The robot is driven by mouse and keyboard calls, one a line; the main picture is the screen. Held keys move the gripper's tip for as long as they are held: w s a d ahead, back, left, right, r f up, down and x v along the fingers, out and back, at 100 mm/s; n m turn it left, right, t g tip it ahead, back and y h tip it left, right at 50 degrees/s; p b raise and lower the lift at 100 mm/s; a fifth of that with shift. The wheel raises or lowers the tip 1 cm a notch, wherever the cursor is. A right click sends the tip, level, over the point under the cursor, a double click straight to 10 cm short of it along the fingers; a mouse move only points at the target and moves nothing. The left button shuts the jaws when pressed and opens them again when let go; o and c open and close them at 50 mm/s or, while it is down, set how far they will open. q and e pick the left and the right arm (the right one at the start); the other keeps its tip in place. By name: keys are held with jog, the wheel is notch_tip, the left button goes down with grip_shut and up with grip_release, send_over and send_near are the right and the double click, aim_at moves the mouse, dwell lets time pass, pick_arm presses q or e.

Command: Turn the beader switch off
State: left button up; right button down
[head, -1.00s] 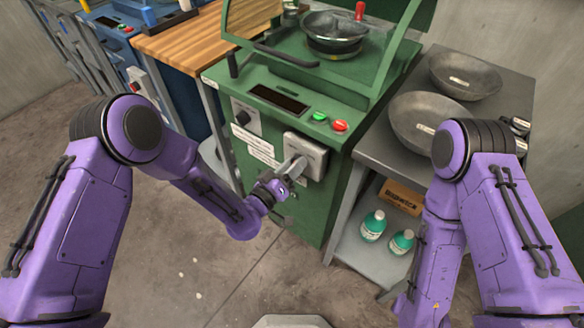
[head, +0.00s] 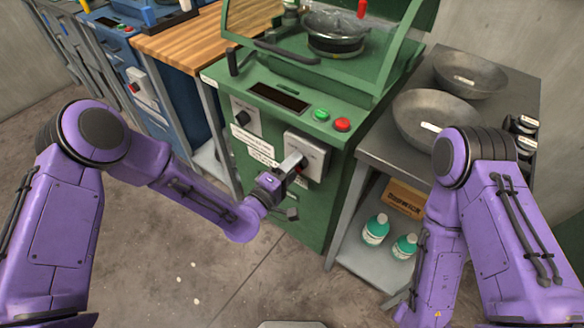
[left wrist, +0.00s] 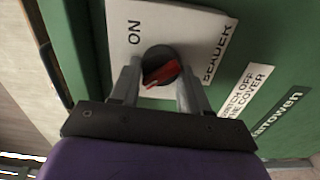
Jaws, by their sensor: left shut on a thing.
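The beader switch is a red handle on a black round dial, on a pale plate on the green machine's front. The left wrist view shows the switch (left wrist: 163,72) between my fingers, with "ON" and "BEADER" lettering on its plate (left wrist: 190,25). The red handle lies slanted in that picture. My left gripper (left wrist: 158,88) is shut on the switch, one finger on each side. In the head view the left gripper (head: 288,166) is at the switch box (head: 310,150), with a bit of red showing beside the fingers. My right gripper is not in view.
The green machine (head: 265,125) has a display, a green button (head: 321,115) and a red button (head: 342,125) above the switch. A metal table (head: 370,150) with bowls stands at right. A wooden-topped bench (head: 195,40) stands at left. The floor in front is clear.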

pick_arm(q)
jog(key=shift+n, duration=0.4)
jog(key=o, duration=1)
jog(key=b+v, duration=0.1)
jog(key=v, duration=0.9)
jog(key=shift+s+a, duration=0.15)
jog(key=shift+a, duration=0.05)
